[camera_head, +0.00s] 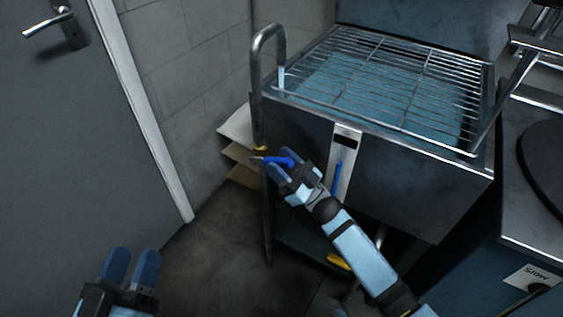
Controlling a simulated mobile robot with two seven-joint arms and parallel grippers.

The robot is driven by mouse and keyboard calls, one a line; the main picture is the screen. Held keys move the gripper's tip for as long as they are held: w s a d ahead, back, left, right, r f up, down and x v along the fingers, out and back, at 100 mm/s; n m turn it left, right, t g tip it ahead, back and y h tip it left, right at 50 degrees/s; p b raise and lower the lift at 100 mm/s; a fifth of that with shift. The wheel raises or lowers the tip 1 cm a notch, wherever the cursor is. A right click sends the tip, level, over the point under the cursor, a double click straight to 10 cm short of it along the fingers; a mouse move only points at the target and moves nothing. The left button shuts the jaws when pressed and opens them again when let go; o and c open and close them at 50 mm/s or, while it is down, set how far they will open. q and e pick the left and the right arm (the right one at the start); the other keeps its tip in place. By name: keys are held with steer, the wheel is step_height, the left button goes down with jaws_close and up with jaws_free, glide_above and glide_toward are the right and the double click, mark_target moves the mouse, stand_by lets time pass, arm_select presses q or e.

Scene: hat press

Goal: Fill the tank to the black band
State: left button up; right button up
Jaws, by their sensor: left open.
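The steel tank (375,170) has water (385,88) visible under its wire rack. On its front is a pale gauge strip (346,165) with a black band (345,141) near the top. A blue column (337,179) on the strip tops out below the band. A tap pipe (256,90) curves over the tank's left corner, with a pale blue streak under its spout. My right gripper (279,168) is at the tap's bright blue lever (283,161); whether its fingers are closed on it is unclear. My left gripper (133,268) is open and empty, low at the left.
A grey door (75,150) with a handle stands at the left. Cardboard pieces (240,155) lie behind the pipe. A machine with a "slow" label (533,276) stands at the right. A yellow item (339,262) is under the tank. Floor between door and tank is clear.

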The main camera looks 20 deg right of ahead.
arm_select(q)
steer(key=shift+a+r+y+p, duration=0.1)
steer(key=shift+a+y+p, duration=0.2)
steer(key=shift+p, duration=0.65)
arm_select(e)
steer(key=v, duration=1.3)
steer(key=shift+s+d+f, duration=0.2)
steer(key=shift+s, duration=0.05)
arm_select(q)
steer(key=shift+r, duration=0.15)
steer(key=shift+w, duration=0.1)
